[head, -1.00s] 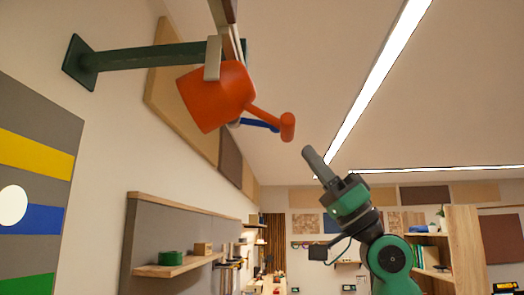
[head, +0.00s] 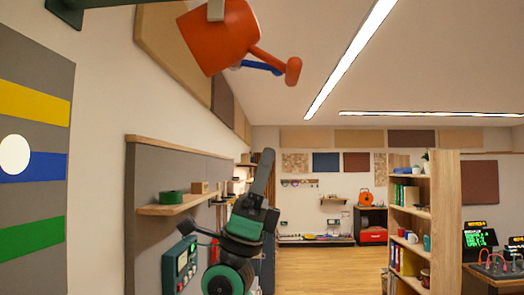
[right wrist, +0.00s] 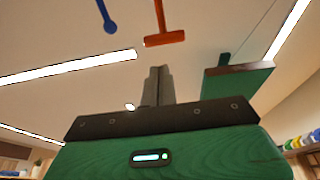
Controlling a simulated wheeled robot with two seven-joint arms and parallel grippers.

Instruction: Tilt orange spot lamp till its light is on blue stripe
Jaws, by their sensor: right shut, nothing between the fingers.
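The orange spot lamp (head: 218,36) hangs from a green wall arm at the top of the head view. The orange handle (right wrist: 164,37) and blue handle (right wrist: 108,20) also show in the right wrist view. A round white light spot (head: 14,154) straddles the top edge of the blue stripe (head: 45,167) and the grey above it. My right gripper (head: 265,155) is shut and empty, pointing up, below and apart from the handles; its fingers (right wrist: 157,75) show in the wrist view.
The striped board also has a yellow stripe (head: 35,103) and a green stripe (head: 30,240). A wooden wall shelf (head: 178,206) with a green roll stands left of my right arm. A bookshelf (head: 446,225) is at right. The space between handle and gripper looks clear.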

